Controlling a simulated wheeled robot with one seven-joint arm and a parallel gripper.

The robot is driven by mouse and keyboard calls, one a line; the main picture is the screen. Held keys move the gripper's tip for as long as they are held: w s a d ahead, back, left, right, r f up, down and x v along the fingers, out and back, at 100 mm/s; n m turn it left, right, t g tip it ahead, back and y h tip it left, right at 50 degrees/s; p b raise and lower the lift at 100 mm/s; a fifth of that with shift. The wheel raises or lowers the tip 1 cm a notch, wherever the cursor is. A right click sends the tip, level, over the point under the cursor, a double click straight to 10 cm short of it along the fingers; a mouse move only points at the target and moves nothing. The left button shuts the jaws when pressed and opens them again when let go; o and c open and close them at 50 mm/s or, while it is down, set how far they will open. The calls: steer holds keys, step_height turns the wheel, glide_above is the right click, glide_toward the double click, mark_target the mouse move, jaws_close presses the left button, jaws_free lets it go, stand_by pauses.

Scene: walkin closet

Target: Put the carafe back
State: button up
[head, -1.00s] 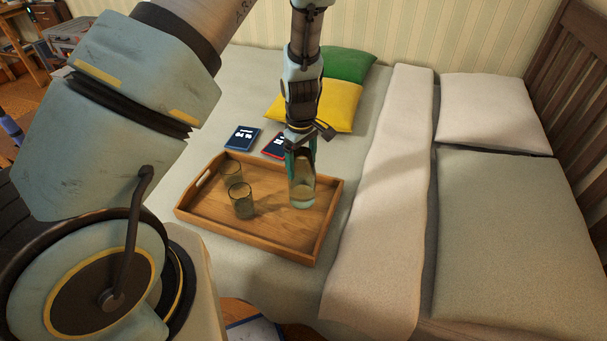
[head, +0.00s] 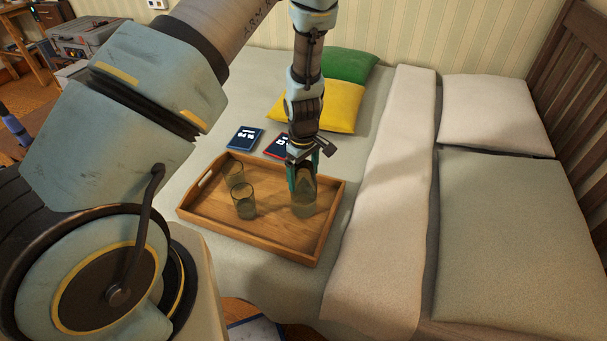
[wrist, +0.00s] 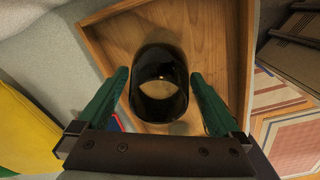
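The carafe (head: 304,203) is a clear, dark-tinted glass vessel, upright at the right part of the wooden tray (head: 271,247). Its base appears to rest on the tray floor. My gripper (head: 303,184) points down over it, with one green finger on each side. In the wrist view the carafe (wrist: 159,88) sits between the fingers, and a narrow gap shows on both sides, so the gripper looks open around it. The tray lies on the bed. Two drinking glasses, one nearer (head: 243,201) and one farther (head: 233,174), stand on the tray left of the carafe.
A dark blue book (head: 244,138) and a red-edged book (head: 276,146) lie behind the tray. Yellow (head: 338,106) and green (head: 349,65) cushions lie farther back. A folded pale blanket (head: 385,190) is right of the tray. The tray's front middle is clear.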

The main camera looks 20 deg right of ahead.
step_height(320, 180, up, 12)
steer(key=shift+a+r+b, duration=0.15)
steer(key=shift+r+b, duration=0.05)
steer(key=shift+b, duration=0.2)
steer(key=s+a+r+m, duration=0.1)
steer(key=a+r, duration=0.3)
steer(key=a, duration=0.6)
steer(key=s+a+r+m+t, duration=0.1)
steer(key=a+r+m, duration=0.2)
steer(key=a, duration=0.7)
steer(key=s+a+r+m, duration=0.2)
steer(key=a+r, duration=0.4)
steer(key=a, duration=0.3)
steer(key=shift+a+r, duration=0.15)
steer(key=shift+a, duration=0.25)
